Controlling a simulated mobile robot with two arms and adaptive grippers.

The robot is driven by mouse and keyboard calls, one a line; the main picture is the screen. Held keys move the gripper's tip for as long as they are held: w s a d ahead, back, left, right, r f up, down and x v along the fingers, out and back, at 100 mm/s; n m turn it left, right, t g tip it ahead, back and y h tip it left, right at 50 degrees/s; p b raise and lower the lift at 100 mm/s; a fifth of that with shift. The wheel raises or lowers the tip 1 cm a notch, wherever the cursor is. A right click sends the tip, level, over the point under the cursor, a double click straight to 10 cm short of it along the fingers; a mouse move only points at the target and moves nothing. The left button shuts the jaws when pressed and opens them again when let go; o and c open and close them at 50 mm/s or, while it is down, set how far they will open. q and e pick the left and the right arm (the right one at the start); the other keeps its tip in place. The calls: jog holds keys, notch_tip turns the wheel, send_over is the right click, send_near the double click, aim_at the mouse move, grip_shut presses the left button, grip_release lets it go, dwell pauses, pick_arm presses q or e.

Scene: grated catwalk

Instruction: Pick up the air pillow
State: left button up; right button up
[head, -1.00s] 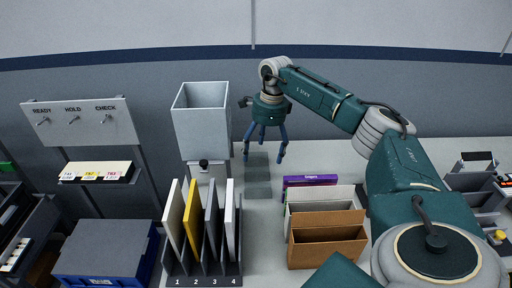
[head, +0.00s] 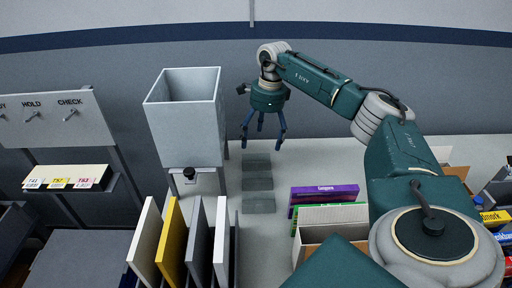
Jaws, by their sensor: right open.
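A strip of three dark grey-green, see-through squares, which looks like the air pillow (head: 257,184), lies flat on the pale counter (head: 318,165). My right gripper (head: 263,143) points down with its blue fingers spread and nothing between them. In the picture its fingertips are just above the strip's far end; how high they are over the counter is hard to tell. My left gripper is not in view.
A grey open-topped bin (head: 184,125) on a stand is left of the strip. A slotted rack with upright panels (head: 172,243) stands nearer, and boxes with a purple one (head: 322,195) stand at right. A hook board (head: 50,118) is at far left.

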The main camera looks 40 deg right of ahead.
aim_at(257, 160)
jog(key=shift+w+d+f+b, duration=0.15)
jog(key=shift+w+f+b, duration=0.1)
jog(key=shift+f, duration=0.2)
jog(key=shift+w+d+f+b, duration=0.15)
jog(key=shift+f+b, duration=0.1)
jog(key=shift+f, duration=0.2)
jog(key=f+b, duration=0.2)
jog(key=f, duration=0.1)
jog(key=f+b, duration=0.1)
jog(key=b, duration=0.1)
jog(key=shift+a+f, duration=0.25)
jog(key=shift+a, duration=0.1)
jog(key=shift+w+f, duration=0.15)
jog(key=shift+f, duration=0.25)
jog(key=f+b, duration=0.4)
jog(key=b, duration=0.1)
jog(key=shift+w+a+f, duration=0.15)
jog(key=shift+w+f, duration=0.2)
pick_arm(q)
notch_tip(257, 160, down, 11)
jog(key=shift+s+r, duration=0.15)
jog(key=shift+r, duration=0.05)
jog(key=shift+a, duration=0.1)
pick_arm(e)
jog(key=shift+r, duration=0.1)
jog(key=shift+c, duration=0.2)
jog(key=c, duration=0.8)
